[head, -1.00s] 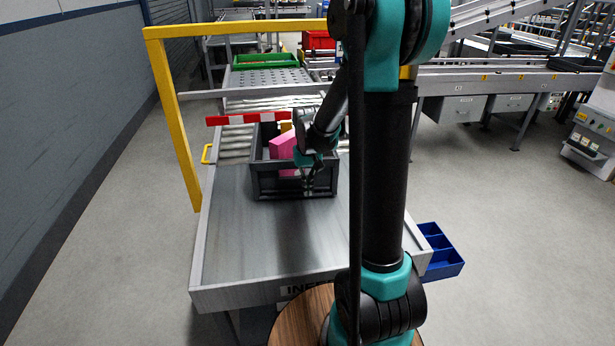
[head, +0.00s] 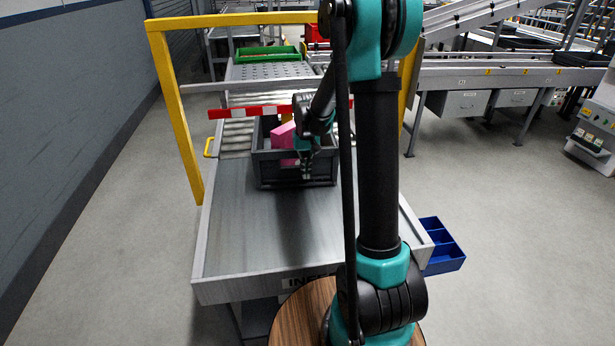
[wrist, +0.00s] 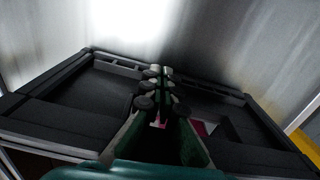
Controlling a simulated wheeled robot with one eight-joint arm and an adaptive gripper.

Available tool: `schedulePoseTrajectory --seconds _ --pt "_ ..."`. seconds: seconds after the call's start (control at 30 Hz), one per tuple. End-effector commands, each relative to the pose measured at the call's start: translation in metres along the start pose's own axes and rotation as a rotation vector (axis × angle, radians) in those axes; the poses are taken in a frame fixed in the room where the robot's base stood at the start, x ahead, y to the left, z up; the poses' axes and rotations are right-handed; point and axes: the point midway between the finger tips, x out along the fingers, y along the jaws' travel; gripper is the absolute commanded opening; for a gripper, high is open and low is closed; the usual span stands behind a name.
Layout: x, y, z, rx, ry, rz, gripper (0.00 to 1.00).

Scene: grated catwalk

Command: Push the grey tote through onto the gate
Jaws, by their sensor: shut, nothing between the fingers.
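The dark grey tote (head: 275,172) sits upright on the metal table, its far end close to the red-and-white striped bar (head: 232,112). My gripper (head: 306,172) is shut and empty, pointing down at the tote's near wall. In the wrist view, my shut fingers (wrist: 160,75) overlap the tote's wall (wrist: 215,90), and a bit of pink shows beside them. I cannot tell whether the fingertips touch the wall. My arm hides the tote's right rear part.
A yellow frame (head: 178,110) spans the table's far end. The near table top (head: 250,240) is clear. A blue bin (head: 440,245) hangs at the right.

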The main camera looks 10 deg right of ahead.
Motion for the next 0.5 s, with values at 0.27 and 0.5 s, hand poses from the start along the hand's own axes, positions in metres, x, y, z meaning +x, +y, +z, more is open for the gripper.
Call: schedulePoseTrajectory --seconds 0.27,0.5 --pt "0.000 0.000 -0.068 0.000 0.001 0.000 0.00" --pt "0.000 0.000 -0.088 0.000 0.001 0.000 0.00"
